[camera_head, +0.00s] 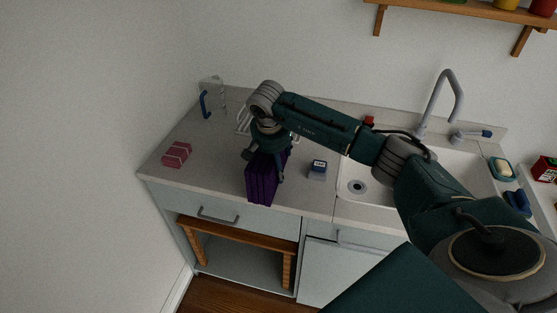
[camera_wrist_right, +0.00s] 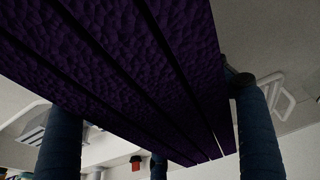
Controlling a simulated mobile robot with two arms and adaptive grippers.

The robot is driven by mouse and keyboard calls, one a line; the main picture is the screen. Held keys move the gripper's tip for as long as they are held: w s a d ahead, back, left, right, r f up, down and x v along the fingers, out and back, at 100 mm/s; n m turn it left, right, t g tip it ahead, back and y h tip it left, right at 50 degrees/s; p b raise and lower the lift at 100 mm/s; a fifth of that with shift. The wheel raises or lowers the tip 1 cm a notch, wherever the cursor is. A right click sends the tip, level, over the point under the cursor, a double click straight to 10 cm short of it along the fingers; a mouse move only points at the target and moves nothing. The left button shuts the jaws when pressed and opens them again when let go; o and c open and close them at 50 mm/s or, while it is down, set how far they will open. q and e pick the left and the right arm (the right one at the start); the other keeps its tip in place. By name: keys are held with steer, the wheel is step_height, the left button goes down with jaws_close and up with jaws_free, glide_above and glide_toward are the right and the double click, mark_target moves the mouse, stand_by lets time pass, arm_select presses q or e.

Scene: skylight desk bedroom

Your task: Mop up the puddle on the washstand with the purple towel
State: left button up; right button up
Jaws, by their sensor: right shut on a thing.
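The purple towel (camera_head: 262,187) is a ridged, folded bundle at the front edge of the washstand's grey counter (camera_head: 215,155). My right gripper (camera_head: 264,164) points down from above and is shut on it. In the right wrist view the towel (camera_wrist_right: 120,60) fills the upper middle, between dark blue fingers (camera_wrist_right: 160,135). I cannot tell whether the towel touches the counter. I make out no puddle on the visible counter; the towel and my arm hide part of it. My left gripper is not in view.
A pink bundle (camera_head: 177,154) lies left, a clear jug with a blue handle (camera_head: 213,91) stands behind, and a striped rack-like thing (camera_head: 243,121) is partly hidden. A small blue-and-white item (camera_head: 318,168) stands close right, before the sink (camera_head: 372,190) and tap (camera_head: 450,85).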

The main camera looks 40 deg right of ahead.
stand_by(0.3)
steer(key=shift+d, duration=1)
steer(key=shift+d+b, duration=0.1)
steer(key=shift+b, duration=0.2)
steer(key=shift+d, duration=0.9)
steer(key=shift+a, duration=0.2)
steer(key=shift+a, duration=0.85)
